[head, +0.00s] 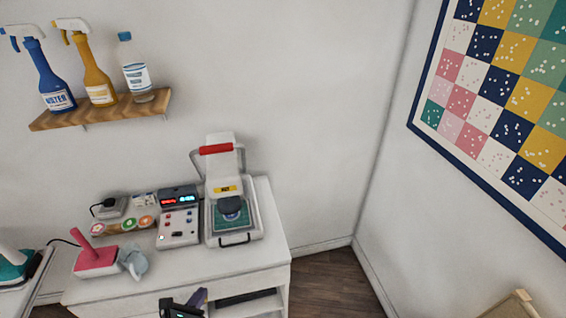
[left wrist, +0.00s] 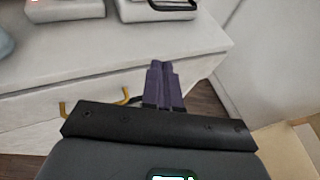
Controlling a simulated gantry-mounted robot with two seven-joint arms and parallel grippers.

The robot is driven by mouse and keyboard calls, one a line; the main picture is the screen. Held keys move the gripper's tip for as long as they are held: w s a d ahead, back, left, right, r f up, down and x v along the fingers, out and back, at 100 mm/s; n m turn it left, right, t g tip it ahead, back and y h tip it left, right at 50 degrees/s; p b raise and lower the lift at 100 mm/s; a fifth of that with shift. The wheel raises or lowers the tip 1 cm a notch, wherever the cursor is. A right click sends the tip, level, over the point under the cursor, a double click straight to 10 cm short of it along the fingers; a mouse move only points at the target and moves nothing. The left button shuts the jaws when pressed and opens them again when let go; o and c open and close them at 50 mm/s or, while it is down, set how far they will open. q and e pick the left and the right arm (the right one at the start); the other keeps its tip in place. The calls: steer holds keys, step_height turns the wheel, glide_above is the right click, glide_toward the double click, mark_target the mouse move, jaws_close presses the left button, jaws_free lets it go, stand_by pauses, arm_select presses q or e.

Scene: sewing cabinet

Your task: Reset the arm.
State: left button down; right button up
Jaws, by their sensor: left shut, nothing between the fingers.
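My left gripper (head: 202,297) shows at the bottom of the head view, in front of the white cabinet (head: 270,262). In the left wrist view its two purple fingers (left wrist: 162,70) are together with nothing between them. They point at the cabinet front (left wrist: 60,108) and look apart from it, though the gap is hard to judge. My right gripper is in neither view.
On the cabinet top stand a heat press (head: 228,190) with a red handle, a control box (head: 178,222), a pink-based device (head: 95,260) and a grey-blue object (head: 133,262). A shelf (head: 60,122) holds bottles. A tan item (head: 512,306) is at lower right.

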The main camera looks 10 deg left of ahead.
arm_select(q)
steer(key=s+d+f+n+g, duration=0.3)
steer(key=s+d+n, duration=0.55)
steer(key=d, duration=0.25)
steer(key=s+a+r+n+g, duration=0.1)
steer(key=s+a+n+g, duration=0.1)
steer(key=s+n, duration=0.5)
steer(key=s+a+r+n+g+y, duration=0.1)
steer(key=s+n+g, duration=0.15)
steer(key=n, duration=0.75)
steer(key=s+a+r+n+g, duration=0.25)
steer(key=s+n, duration=0.25)
steer(key=n, duration=0.4)
step_height(320, 180, up, 29)
steer(key=d+p, duration=0.1)
steer(key=p, duration=2.9)
steer(key=shift+w, duration=0.25)
